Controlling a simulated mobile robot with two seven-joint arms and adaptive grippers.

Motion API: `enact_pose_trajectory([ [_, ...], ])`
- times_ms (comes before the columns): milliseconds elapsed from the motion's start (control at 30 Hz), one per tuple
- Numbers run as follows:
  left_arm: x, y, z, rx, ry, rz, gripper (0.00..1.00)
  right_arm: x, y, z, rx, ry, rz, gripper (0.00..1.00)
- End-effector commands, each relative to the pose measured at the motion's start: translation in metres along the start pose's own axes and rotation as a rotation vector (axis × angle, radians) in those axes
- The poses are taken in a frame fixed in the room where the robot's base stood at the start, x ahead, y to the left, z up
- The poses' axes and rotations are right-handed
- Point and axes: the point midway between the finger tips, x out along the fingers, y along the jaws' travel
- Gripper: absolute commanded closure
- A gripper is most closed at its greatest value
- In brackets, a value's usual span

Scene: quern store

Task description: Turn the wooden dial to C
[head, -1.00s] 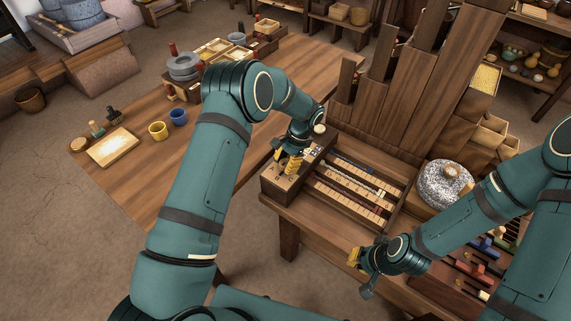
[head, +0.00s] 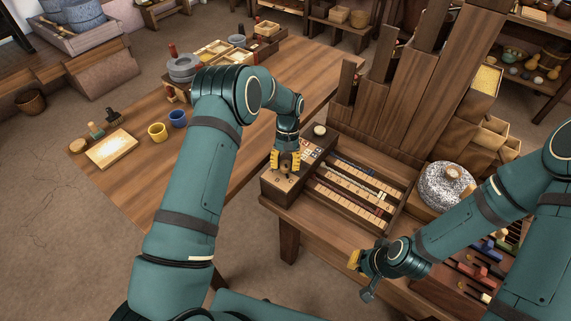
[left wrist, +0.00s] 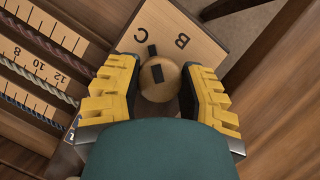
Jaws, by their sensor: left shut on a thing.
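The wooden dial (left wrist: 158,82) is a round, pale knob on a wooden panel (left wrist: 195,28) in the left wrist view. A black stripe lies on its top and a black mark shows just beyond its rim, pointing up the picture between the letters C and B, closer to C. My left gripper (left wrist: 158,88) is shut on the dial, one yellow-and-black finger on each side. In the head view my left gripper (head: 287,161) is at the left end of the bench unit and mostly hides the dial. My right gripper (head: 362,261) hangs in front of the bench, away from the dial; its fingers are unclear.
A cream round knob (head: 320,130) sits behind my left gripper. A speckled stone quern (head: 446,184) stands right. A long table (head: 215,150) on the left carries cups and a tray.

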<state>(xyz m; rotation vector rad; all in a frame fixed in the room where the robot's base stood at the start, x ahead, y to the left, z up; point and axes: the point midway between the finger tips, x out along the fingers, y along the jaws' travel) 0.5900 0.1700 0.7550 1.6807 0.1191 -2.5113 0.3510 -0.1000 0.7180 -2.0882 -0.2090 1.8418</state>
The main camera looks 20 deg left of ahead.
Motion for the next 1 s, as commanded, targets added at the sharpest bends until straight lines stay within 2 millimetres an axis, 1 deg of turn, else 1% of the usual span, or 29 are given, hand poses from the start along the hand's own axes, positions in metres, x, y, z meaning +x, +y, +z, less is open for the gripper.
enact_pose_trajectory([
  [33,0.0032,-0.0006,0.0015,-0.025,-0.008,0.01,0.95,-0.0001,0.0,0.0001,0.0,0.0,0.0,1.0],
  [333,0.0038,0.0,0.0018,-0.13,-0.009,0.052,0.95,-0.0007,-0.0003,0.0003,0.0,-0.001,0.0,1.0],
  [867,0.0042,0.0004,0.002,-0.152,-0.01,0.062,0.95,-0.0008,-0.0003,0.0004,0.0,-0.001,0.0,1.0],
  [900,0.0042,0.0004,0.002,-0.152,-0.01,0.061,0.53,-0.0008,-0.0003,0.0004,0.0,-0.001,0.0,1.0],
  [967,0.0039,0.0003,0.0019,-0.152,-0.01,0.062,0.32,-0.0008,-0.0003,0.0003,0.0,-0.001,0.0,1.0],
  [1000,0.0035,0.0003,0.0017,-0.152,-0.009,0.062,0.26,-0.0008,-0.0003,0.0003,0.0,-0.001,0.0,1.0],
])
